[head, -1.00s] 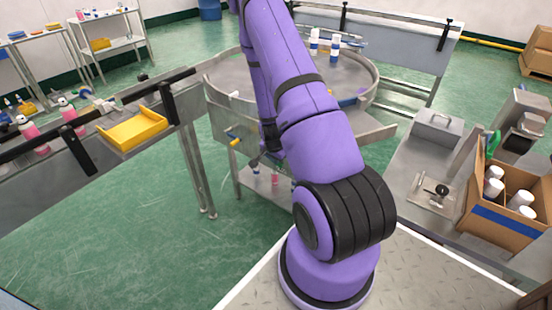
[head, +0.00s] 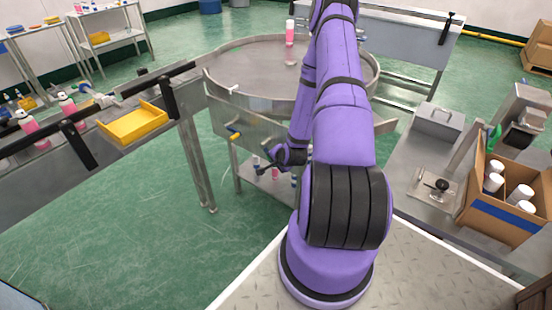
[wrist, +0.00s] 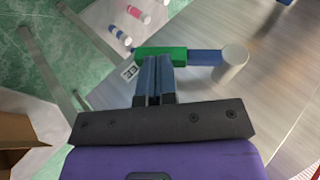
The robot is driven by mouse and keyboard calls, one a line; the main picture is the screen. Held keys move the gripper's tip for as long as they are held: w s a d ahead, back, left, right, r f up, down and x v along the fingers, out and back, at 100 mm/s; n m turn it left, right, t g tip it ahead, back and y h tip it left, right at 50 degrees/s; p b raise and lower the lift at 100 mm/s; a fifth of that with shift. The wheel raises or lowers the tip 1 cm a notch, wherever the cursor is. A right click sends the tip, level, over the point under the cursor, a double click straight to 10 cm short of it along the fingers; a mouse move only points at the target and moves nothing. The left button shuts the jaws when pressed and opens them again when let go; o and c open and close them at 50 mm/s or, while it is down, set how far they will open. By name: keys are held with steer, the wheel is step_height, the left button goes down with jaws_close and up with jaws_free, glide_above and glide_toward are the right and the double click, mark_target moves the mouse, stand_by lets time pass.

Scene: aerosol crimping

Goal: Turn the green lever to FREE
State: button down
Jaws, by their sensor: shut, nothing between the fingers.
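The green lever (wrist: 160,54) shows in the wrist view just beyond my fingertips, lying across them. A blue section joins its right end to a pale grey round post (wrist: 234,65). A white label (wrist: 130,72) ending in "EE" sits by its left end; the rest is hidden. My gripper (wrist: 158,62) is shut and empty, its tips right at the lever's near side; whether they touch it I cannot tell. In the head view my gripper (head: 268,165) is low beside the round table, and I cannot make out the green lever there.
The round metal table (head: 240,75) carries a pink bottle (head: 290,32). A yellow-handled lever (head: 235,134) is on its front side. A yellow tray (head: 133,123) sits at left. At right are an open carton (head: 500,220) of white-capped containers and a grey bench (head: 405,165).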

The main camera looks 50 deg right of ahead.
steer(key=w+f+t, duration=0.1)
steer(key=t, duration=0.1)
steer(key=w+f+m+t, duration=0.1)
steer(key=t, duration=0.1)
steer(key=w+f+t, duration=0.1)
steer(key=t, duration=0.1)
steer(key=shift+w+a+f, duration=0.1)
steer(key=shift+w+f, duration=0.15)
steer(key=shift+f, duration=0.05)
steer(key=shift+w, duration=0.1)
stand_by(0.5)
steer(key=v, duration=1.1)
steer(key=shift+f, duration=0.15)
stand_by(0.7)
